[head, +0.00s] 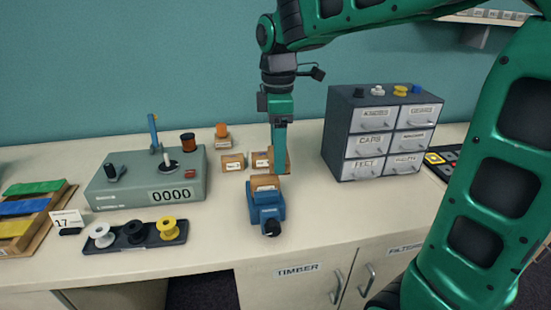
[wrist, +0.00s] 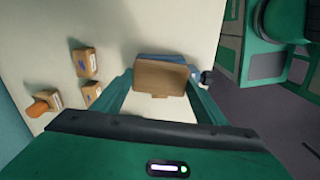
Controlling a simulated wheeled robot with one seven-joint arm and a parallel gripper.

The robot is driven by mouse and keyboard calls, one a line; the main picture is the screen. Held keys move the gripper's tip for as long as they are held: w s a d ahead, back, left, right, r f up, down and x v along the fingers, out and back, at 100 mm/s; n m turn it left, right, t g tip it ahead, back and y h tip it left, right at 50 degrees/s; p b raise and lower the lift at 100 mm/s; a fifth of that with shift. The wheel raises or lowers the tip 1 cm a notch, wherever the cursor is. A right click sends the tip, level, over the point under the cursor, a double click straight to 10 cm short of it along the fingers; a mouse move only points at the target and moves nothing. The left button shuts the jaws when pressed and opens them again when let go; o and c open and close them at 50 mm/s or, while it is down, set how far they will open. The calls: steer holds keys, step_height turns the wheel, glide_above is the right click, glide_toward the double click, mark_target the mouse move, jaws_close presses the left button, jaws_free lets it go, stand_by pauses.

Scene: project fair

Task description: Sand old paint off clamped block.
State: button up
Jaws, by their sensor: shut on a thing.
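My gripper (head: 278,160) points down just behind the small blue vise (head: 268,207) on the bench. It is shut on a brown block (head: 286,167), which looks like a sanding block. In the wrist view the held block (wrist: 160,78) spans the space between the two green fingers. A wooden block (head: 265,182) sits upright in the vise jaws, close to the held block. I cannot tell whether the two touch. In the wrist view the held block hides the clamped block, and a strip of the vise (wrist: 160,57) shows beyond it. Any old paint is too small to make out.
Labelled small boxes (head: 232,162) and one with an orange top (head: 222,137) stand behind the vise. A grey-green counter device (head: 145,180) and a spool tray (head: 135,238) are left. A drawer cabinet (head: 350,135) stands right. The bench front is clear right of the vise.

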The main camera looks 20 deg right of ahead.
steer(key=shift+r, duration=2.25)
steer(key=shift+f, duration=0.1)
